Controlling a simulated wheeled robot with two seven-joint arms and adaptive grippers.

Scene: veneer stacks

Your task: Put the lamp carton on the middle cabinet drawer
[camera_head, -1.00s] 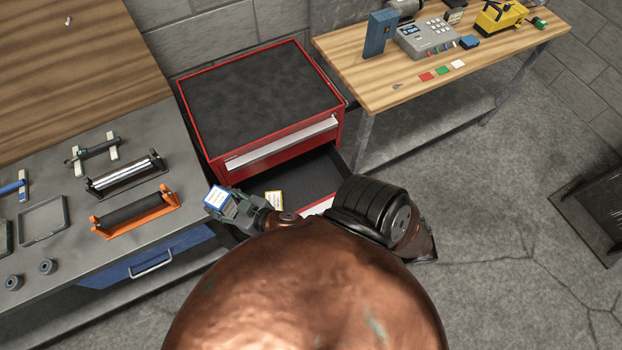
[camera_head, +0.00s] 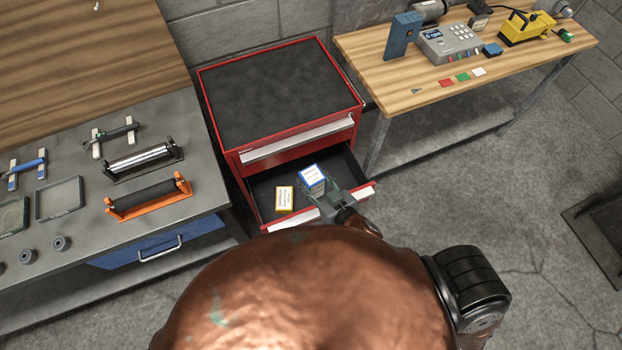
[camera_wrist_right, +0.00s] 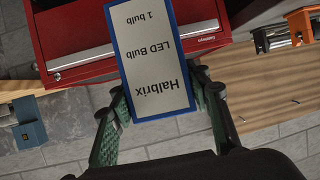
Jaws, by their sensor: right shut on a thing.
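The lamp carton (camera_head: 312,176) is a small white box with a blue border. It also fills the middle of the right wrist view (camera_wrist_right: 152,62), its label reading "Halbrix LED Bulb 1 bulb" upside down. My right gripper (camera_head: 322,192) is shut on it and holds it over the right part of the open drawer (camera_head: 262,192) of the red cabinet (camera_head: 282,92). Whether the carton touches the drawer floor cannot be told. A yellow-edged white carton (camera_head: 285,198) lies in the drawer, left of the held one. My left gripper is not in view.
The cabinet's upper drawer (camera_head: 297,140) is closed just above the open one. A grey bench (camera_head: 60,255) with rollers stands left; a wooden table (camera_head: 440,92) with a keypad device (camera_head: 448,44) stands right. Free drawer floor shows around the yellow-edged carton.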

